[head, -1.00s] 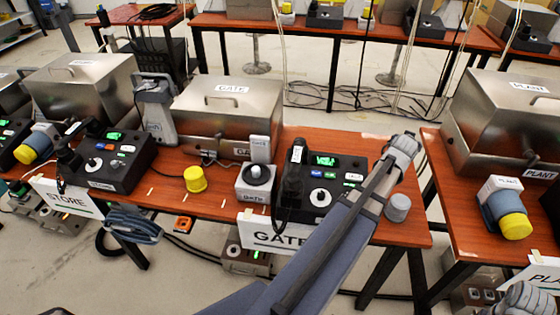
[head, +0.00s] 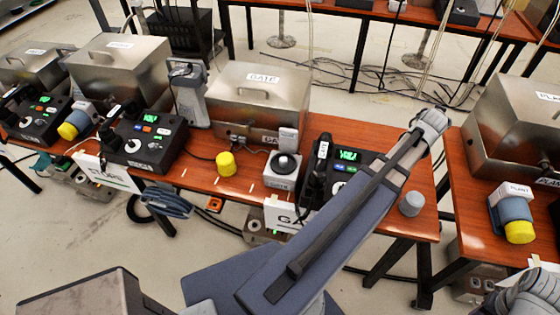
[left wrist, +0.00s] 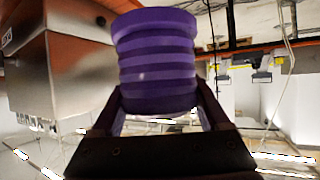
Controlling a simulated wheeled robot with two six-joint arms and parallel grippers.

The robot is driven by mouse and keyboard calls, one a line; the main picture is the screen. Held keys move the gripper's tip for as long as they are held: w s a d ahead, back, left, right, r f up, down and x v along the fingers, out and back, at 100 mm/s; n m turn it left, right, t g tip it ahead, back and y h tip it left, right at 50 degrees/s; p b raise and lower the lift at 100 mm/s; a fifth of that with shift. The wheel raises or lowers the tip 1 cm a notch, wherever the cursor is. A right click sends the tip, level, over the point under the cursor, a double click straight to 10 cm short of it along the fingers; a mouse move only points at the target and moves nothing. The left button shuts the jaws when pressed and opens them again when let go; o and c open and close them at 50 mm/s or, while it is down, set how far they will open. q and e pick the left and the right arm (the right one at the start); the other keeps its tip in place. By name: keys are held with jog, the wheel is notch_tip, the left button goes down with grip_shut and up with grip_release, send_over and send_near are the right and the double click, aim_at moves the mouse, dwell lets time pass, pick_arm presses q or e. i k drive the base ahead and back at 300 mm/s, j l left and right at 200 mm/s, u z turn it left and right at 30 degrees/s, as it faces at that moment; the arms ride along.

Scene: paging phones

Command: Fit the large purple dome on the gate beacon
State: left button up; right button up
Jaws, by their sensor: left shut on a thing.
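The large purple dome (left wrist: 157,62), ribbed, stands between the fingers of my left gripper (left wrist: 161,98) in the left wrist view; the gripper is shut on it. In the head view, my left arm crosses the gate table toward the upper right; the gripper and dome cannot be made out there. The gate beacon (head: 283,168) is a pale box with a dark round top and no coloured dome on it, standing upright near the table's front edge, left of my arm. My right gripper is not in view.
A yellow dome (head: 226,163) and a grey dome (head: 411,203) stand on the gate table (head: 195,178). A black console (head: 340,165) is partly behind my arm. A steel GATE case (head: 257,100) stands behind.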

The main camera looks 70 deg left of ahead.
aim_at(284, 164)
jog(key=k+j+z, duration=0.25)
jog(key=k+j, duration=0.25)
jog(key=j, duration=0.3)
jog(key=k+j+z, duration=0.25)
jog(key=k+j, duration=0.35)
jog(key=k+j+z, duration=0.3)
jog(key=k+j, duration=0.3)
jog(key=k+j+z, duration=0.25)
jog(key=k+j, duration=0.15)
jog(key=k, duration=0.3)
